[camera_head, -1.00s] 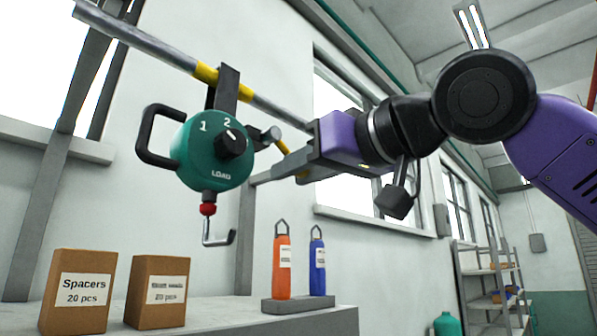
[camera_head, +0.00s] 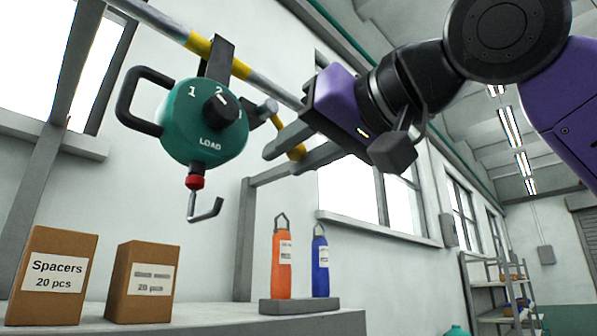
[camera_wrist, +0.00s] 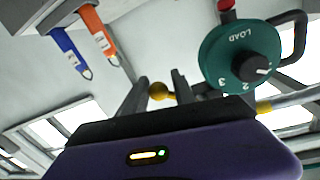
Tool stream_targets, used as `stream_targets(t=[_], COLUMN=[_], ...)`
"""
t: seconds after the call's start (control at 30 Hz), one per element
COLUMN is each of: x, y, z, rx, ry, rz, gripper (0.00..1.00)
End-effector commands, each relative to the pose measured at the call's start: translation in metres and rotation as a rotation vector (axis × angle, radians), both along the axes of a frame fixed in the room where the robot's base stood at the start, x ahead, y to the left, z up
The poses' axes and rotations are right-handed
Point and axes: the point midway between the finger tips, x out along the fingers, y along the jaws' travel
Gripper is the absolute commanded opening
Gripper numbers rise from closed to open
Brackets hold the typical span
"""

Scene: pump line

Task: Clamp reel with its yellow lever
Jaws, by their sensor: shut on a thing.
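The reel (camera_head: 205,125) is a round teal unit with a black dial, the numbers 1, 2 and 3, and the word LOAD. It hangs by a dark bracket (camera_head: 220,58) from a grey rail with yellow bands; the reel also shows in the wrist view (camera_wrist: 240,52). The yellow lever (camera_head: 297,153) is right of the reel, and its rounded yellow end shows in the wrist view (camera_wrist: 158,91). My gripper (camera_head: 290,148) has its grey fingers on either side of this end and is shut on it; the near finger hides part of the lever.
A black loop handle (camera_head: 133,100) juts from the reel's left, and a hook (camera_head: 205,210) hangs below. Two cardboard boxes (camera_head: 55,280) (camera_head: 143,285) stand on the shelf below. Orange (camera_head: 282,262) and blue (camera_head: 320,265) bottles stand in a grey holder.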

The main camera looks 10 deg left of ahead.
Motion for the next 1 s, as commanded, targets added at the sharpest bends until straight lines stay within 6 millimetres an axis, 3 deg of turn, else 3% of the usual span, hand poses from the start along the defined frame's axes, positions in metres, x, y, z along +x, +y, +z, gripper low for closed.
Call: stream_targets(t=[0.43, 1.0], x=[-0.013, -0.018], y=[0.01, 0.013], z=[-0.008, -0.009], rx=[0.193, 0.289], ry=[0.233, 0.351], rz=[0.006, 0.001], gripper=[0.0, 0.0])
